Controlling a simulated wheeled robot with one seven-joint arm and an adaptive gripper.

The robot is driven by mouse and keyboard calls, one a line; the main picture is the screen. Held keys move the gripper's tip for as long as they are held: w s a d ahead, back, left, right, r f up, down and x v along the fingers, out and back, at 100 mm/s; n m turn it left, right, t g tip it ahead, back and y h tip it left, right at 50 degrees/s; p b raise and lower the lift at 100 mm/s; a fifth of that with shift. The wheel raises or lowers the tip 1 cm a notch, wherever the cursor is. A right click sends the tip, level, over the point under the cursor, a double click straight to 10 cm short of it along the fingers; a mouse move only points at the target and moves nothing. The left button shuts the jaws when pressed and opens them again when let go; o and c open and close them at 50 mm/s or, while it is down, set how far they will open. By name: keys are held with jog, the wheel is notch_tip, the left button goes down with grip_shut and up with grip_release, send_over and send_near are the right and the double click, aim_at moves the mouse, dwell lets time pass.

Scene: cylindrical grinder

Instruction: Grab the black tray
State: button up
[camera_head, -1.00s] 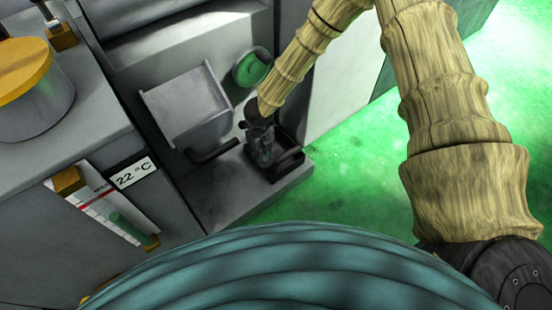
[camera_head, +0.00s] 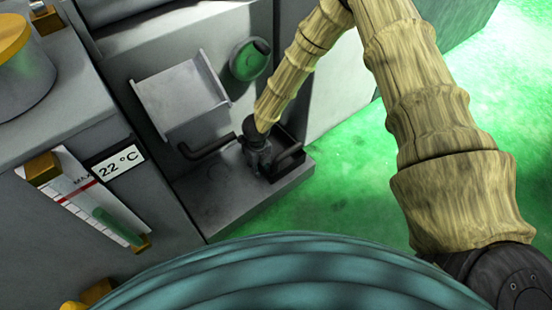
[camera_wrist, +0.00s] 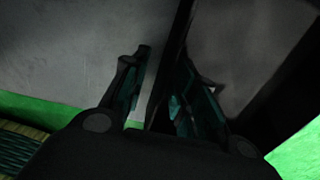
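The black tray (camera_head: 292,143) sits at the right corner of a low grey ledge in the head view. My gripper (camera_head: 262,168) points down at the tray's left side and hides part of it. In the wrist view, my gripper (camera_wrist: 160,90) has its two fingers apart, one on each side of a thin dark wall. This looks like the wall of the tray (camera_wrist: 174,52), with the tray's inside to the right. A gap shows between the left finger and the wall. Contact at the right finger is too dark to tell.
The grey ledge (camera_head: 225,195) is mostly bare left of the tray. A grey box-shaped part (camera_head: 182,97) and a green round part (camera_head: 250,60) are behind it. A 22 °C display (camera_head: 118,160) and a level gauge (camera_head: 85,200) are at left. Green floor (camera_head: 350,180) lies at right.

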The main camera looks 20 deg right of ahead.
jog(key=shift+f, duration=0.15)
grip_shut()
dwell(0.4)
